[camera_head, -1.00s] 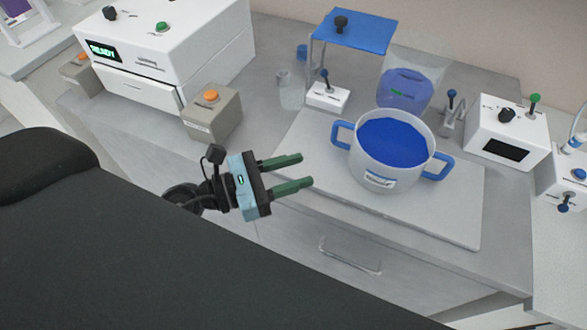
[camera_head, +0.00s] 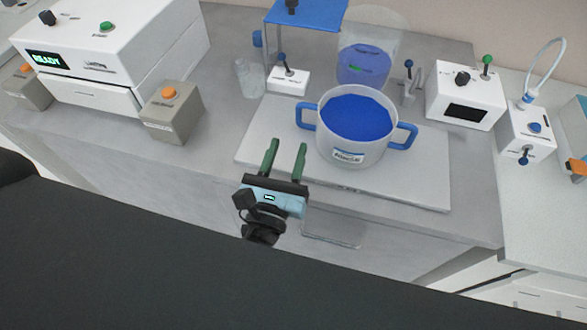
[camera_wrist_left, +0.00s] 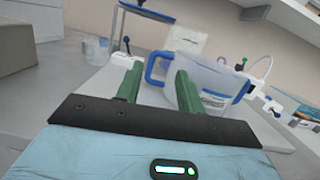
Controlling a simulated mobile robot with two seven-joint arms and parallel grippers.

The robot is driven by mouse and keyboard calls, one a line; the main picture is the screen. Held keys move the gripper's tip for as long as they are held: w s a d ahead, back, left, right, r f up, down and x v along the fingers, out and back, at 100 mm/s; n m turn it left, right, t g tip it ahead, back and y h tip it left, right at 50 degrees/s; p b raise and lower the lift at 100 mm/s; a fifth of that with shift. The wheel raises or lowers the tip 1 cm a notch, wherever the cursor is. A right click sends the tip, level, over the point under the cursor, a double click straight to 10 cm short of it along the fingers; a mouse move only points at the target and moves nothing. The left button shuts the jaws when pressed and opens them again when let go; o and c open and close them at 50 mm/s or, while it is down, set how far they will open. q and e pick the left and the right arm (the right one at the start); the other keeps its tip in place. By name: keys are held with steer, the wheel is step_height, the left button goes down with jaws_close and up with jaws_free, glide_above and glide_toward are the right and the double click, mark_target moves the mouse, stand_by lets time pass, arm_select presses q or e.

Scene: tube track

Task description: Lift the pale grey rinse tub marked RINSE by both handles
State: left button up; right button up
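The pale grey tub (camera_head: 330,143) with blue contents (camera_head: 356,118) and a small front label, too small to read surely, stands upright on a pale board (camera_head: 400,185). Its blue left handle (camera_head: 305,118) and right handle (camera_head: 406,136) stick out at the sides. My left gripper (camera_head: 287,145) is open and empty, front left of the tub, its green fingers pointing toward the back. In the left wrist view the left handle (camera_wrist_left: 150,68) appears beyond and between the open fingers (camera_wrist_left: 156,72), apart from them. My right gripper is not in view.
A blue-topped stand (camera_head: 305,12) and a clear container with blue contents (camera_head: 366,68) stand behind the tub. White control boxes (camera_head: 465,97) are at right. A grey box with an orange button (camera_head: 172,115) and a READY machine (camera_head: 110,50) are at left.

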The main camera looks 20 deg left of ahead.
mark_target(299, 118)
arm_select(q)
steer(key=shift+s+d+f+n+g+y, duration=0.35)
steer(key=shift+s+d+f+g+y, duration=0.2)
steer(key=shift+y, duration=0.2)
steer(key=shift+s+d+f+n+g+y, duration=0.3)
steer(key=shift+d+f+n+g+y, duration=0.1)
steer(key=shift+f+g+y, duration=0.3)
steer(key=w, duration=0.4)
steer(key=w+a, duration=0.1)
steer(key=w, duration=0.3)
steer(key=w+a, duration=0.1)
steer(key=w, duration=0.3)
steer(key=shift+a, duration=0.15)
steer(key=shift+s, duration=0.1)
jaws_close()
